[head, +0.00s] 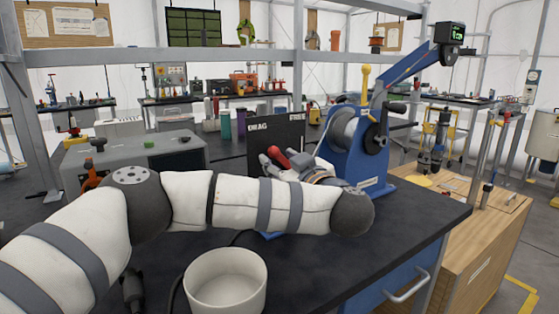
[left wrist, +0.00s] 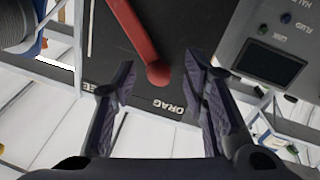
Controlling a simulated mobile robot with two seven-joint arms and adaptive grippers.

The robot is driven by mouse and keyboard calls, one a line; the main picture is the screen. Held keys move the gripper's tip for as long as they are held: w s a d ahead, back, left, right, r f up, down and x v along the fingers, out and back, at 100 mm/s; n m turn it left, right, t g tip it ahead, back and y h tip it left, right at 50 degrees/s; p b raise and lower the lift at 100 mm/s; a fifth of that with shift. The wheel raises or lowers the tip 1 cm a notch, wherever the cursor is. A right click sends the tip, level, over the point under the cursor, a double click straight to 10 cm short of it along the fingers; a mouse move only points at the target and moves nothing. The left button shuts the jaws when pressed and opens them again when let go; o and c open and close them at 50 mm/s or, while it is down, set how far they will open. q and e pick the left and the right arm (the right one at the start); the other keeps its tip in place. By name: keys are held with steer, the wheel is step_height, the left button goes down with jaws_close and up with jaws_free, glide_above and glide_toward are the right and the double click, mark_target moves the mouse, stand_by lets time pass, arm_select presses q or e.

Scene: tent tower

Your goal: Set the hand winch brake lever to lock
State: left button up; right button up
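The blue hand winch (head: 362,150) stands on the dark bench, with a cable drum and a yellow-knobbed post. Beside it is an upright black panel (head: 262,148) lettered DRAG and FREE. The panel also shows upside down in the left wrist view (left wrist: 180,25). No "lock" lettering is readable. The red brake lever (head: 278,156) is in front of the panel; in the left wrist view (left wrist: 138,38) its rounded end lies between DRAG and FREE. My left gripper (left wrist: 159,66) is open, its fingers on either side of that end with gaps visible. My left arm hides the lever's lower part in the head view.
A white round bowl (head: 225,282) stands at the bench's near edge. A grey box (head: 135,158) with knobs is left of the panel. Bottles stand behind. A metal frame crosses behind the bench. The bench top right of the bowl is clear.

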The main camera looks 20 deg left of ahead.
arm_select(q)
steer(key=shift+w+a+r, duration=0.2)
steer(key=shift+w+a, duration=0.25)
steer(key=shift+w+a+r, duration=0.15)
steer(key=shift+w+a, duration=0.25)
steer(key=shift+a, duration=0.05)
jaws_close()
steer(key=shift+f, duration=0.1)
